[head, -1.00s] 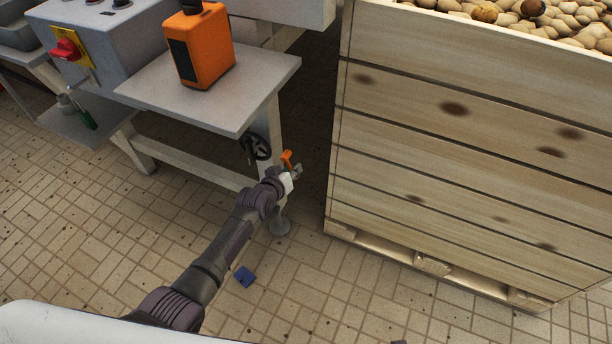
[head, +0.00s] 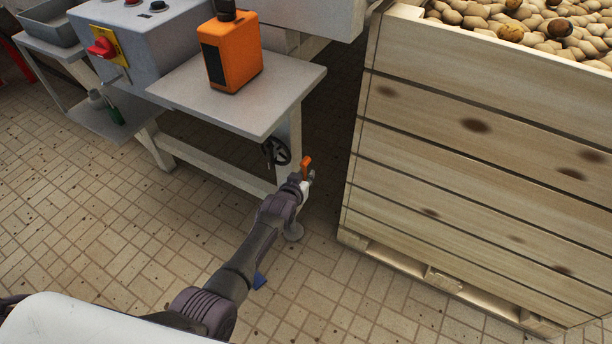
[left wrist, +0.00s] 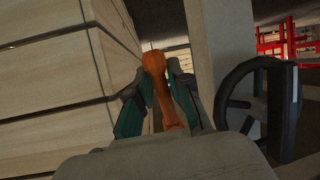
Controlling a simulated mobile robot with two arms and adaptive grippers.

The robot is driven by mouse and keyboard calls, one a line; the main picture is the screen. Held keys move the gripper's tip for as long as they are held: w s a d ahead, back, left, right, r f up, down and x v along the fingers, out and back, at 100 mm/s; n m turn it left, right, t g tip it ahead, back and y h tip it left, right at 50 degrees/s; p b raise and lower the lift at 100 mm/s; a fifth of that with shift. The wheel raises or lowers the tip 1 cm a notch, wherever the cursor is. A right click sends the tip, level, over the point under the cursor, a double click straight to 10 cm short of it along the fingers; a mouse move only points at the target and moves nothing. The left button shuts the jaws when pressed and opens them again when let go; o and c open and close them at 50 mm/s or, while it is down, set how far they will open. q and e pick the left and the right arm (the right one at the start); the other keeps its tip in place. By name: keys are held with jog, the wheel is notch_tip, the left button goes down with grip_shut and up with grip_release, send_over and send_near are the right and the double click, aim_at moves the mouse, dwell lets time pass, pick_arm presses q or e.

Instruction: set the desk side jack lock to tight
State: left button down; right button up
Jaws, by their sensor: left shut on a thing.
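The orange lock lever (head: 306,163) is by the desk's front right leg (head: 289,138), below the desk top. My left gripper (head: 310,176) is at the lever, small in the head view. In the left wrist view the orange lever (left wrist: 156,85) stands nearly upright between the two teal-padded fingers (left wrist: 160,98), and the gripper is shut on it. The lever's lower end and pivot are hidden behind the gripper body. My right gripper is in neither view.
A black handwheel (head: 276,151) sits left of the lever; it is close on the right in the wrist view (left wrist: 284,110). A wooden potato crate (head: 470,170) stands close on the right. An orange device (head: 232,60) is on the desk (head: 270,103).

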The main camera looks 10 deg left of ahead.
pick_arm(q)
jog(key=shift+s+a+f, duration=0.15)
jog(key=shift+a+f, duration=0.05)
jog(key=shift+f, duration=0.05)
jog(key=c, duration=1.2)
grip_release()
jog(key=shift+r, duration=0.15)
jog(key=shift+s+r, duration=0.2)
jog(key=shift+s, duration=0.25)
jog(key=v, duration=1.1)
pick_arm(e)
jog(key=shift+s, duration=0.15)
pick_arm(q)
jog(key=shift+a, duration=0.1)
